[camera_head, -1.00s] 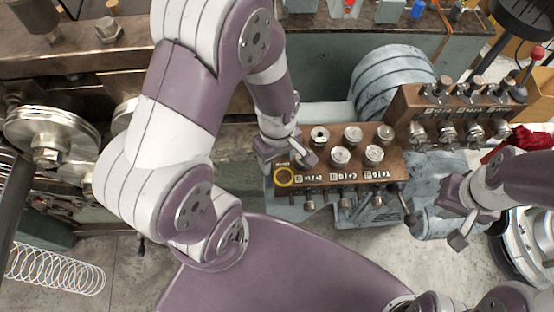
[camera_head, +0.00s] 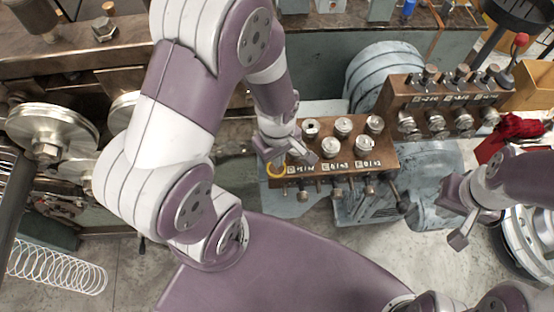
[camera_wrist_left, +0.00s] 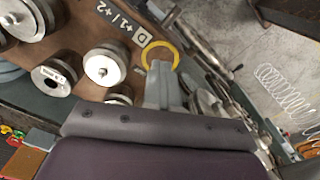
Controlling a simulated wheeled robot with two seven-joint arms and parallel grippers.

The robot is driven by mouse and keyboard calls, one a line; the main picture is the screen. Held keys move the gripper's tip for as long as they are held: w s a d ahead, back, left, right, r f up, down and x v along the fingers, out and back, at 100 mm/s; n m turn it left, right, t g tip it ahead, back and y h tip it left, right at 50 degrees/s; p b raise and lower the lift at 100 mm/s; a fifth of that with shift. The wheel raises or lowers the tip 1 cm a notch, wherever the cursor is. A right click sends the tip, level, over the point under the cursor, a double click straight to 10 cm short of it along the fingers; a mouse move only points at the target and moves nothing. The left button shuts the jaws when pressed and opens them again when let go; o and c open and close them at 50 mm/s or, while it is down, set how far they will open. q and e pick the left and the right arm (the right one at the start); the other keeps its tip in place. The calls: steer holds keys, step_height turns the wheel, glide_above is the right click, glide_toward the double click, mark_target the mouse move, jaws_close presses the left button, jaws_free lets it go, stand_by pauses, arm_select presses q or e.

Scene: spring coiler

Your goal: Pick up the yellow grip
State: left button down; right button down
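The yellow grip (camera_head: 277,177) is a thin yellow ring at the front left corner of a brown control block (camera_head: 384,158). In the left wrist view the yellow grip (camera_wrist_left: 176,53) shows beside a "D" label, just past a grey finger. My left gripper (camera_head: 289,156) is over that corner with its fingers apart, close to the ring. Whether a finger touches the ring I cannot tell. My right gripper (camera_head: 455,223) is open and empty to the right of the block.
Metal knobs (camera_head: 331,147) stand on the block close to my left gripper, and small levers (camera_head: 336,191) stick out along its front. A second knob block (camera_head: 443,103) stands behind right. A red cloth (camera_head: 518,128) lies at the right. A white spring coil (camera_head: 58,270) is at lower left.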

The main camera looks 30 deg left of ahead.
arm_select(q)
steer(key=shift+w+a, duration=0.1)
steer(key=shift+a, duration=0.2)
steer(key=shift+d, duration=0.3)
steer(key=c, duration=1.9)
jaws_free()
steer(key=o, duration=1.1)
steer(key=shift+a, duration=0.2)
steer(key=shift+o, duration=0.4)
steer(key=shift+d, duration=0.1)
steer(key=shift+r, duration=0.1)
